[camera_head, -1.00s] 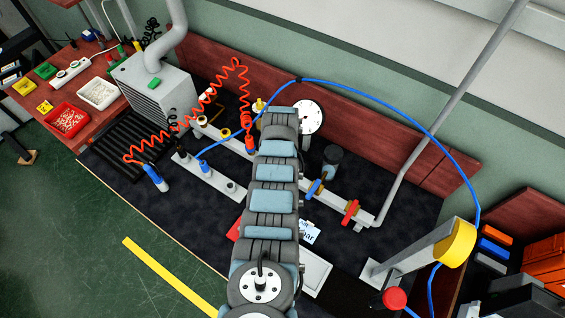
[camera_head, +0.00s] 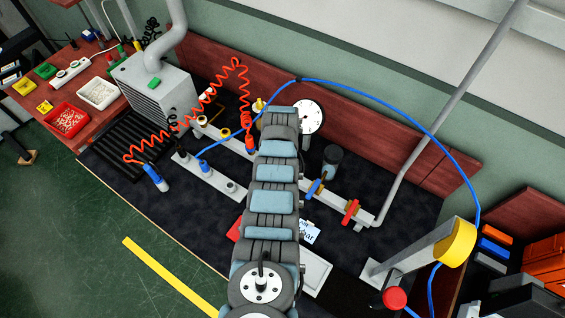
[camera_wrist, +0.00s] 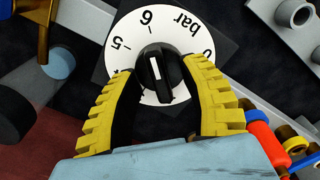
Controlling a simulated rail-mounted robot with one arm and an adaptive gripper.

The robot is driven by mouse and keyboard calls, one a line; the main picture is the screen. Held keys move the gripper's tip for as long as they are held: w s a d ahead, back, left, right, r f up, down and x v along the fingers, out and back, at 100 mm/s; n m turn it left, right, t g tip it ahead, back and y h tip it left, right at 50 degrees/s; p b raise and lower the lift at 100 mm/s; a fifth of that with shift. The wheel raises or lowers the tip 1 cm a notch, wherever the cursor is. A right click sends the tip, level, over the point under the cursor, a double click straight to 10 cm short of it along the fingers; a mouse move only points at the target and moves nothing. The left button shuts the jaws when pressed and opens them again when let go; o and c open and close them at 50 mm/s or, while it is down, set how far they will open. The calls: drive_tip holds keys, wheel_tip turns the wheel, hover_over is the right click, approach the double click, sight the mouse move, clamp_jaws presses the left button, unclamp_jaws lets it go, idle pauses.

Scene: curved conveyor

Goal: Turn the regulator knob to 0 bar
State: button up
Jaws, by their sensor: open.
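The regulator dial (camera_wrist: 207,28) is a round white disc with black numbers and the word "bar", seen upside down in the wrist view. The 6, 5 and 0 can be read; the lower part is hidden by my fingers. The black knob (camera_wrist: 158,84) at its centre carries a white pointer line, seen nearly upright in the picture. My gripper (camera_wrist: 157,70) is open, its yellow ridged fingers on either side of the knob. Contact with the knob cannot be told.
A grey manifold bar with a blue valve (camera_head: 315,188) and a red valve (camera_head: 351,212) lies right of my arm. A coiled red hose (camera_head: 200,98) and a blue hose (camera_head: 400,100) cross the bench. A wooden back panel (camera_head: 385,135) stands behind.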

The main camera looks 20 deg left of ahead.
wheel_tip(320, 180, up, 12)
idle(0.8)
drive_tip(key=shift+w, duration=0.15)
idle(0.4)
